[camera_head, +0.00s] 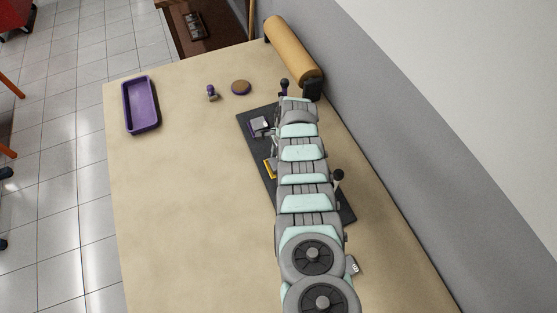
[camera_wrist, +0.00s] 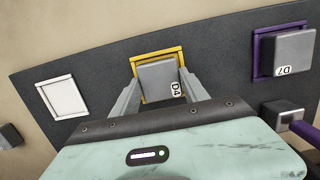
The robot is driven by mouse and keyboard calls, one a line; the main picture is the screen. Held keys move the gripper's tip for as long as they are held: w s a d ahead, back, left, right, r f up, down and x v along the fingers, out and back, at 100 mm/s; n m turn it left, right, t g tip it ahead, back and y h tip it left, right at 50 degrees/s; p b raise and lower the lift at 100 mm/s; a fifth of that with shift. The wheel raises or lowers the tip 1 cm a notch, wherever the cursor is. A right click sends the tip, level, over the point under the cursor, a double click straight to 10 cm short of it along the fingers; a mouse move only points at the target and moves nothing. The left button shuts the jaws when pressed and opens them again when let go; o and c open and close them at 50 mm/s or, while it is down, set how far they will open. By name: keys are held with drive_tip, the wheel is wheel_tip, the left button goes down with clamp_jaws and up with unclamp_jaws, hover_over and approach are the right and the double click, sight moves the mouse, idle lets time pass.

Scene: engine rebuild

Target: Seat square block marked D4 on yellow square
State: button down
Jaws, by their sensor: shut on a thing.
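The grey square block marked D4 (camera_wrist: 157,82) is held between the two fingers of my gripper (camera_wrist: 160,92) in the wrist view. The yellow square (camera_wrist: 158,55) is a yellow frame on the dark mat, directly behind and around the block's far side. The block covers the near part of the frame. I cannot tell how far the block is above the frame or whether it touches it. In the head view an edge of the yellow square (camera_head: 268,171) shows beside my arm, which hides the block and fingertips.
A block marked D7 (camera_wrist: 293,50) sits at the purple square (camera_wrist: 257,57), right. An empty white square (camera_wrist: 62,97) lies left on the dark mat (camera_wrist: 215,55). Loose grey blocks (camera_wrist: 290,115) (camera_wrist: 9,137) flank my gripper. A purple tray (camera_head: 141,105) stands far left on the table.

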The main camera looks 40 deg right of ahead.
drive_tip(key=shift+c, duration=2.4)
unclamp_jaws()
wheel_tip(320, 180, up, 11)
drive_tip(key=d, duration=0.1)
drive_tip(key=shift+s+d+f+p, duration=0.15)
drive_tip(key=shift+s+d+p, duration=0.15)
drive_tip(key=shift+p, duration=0.15)
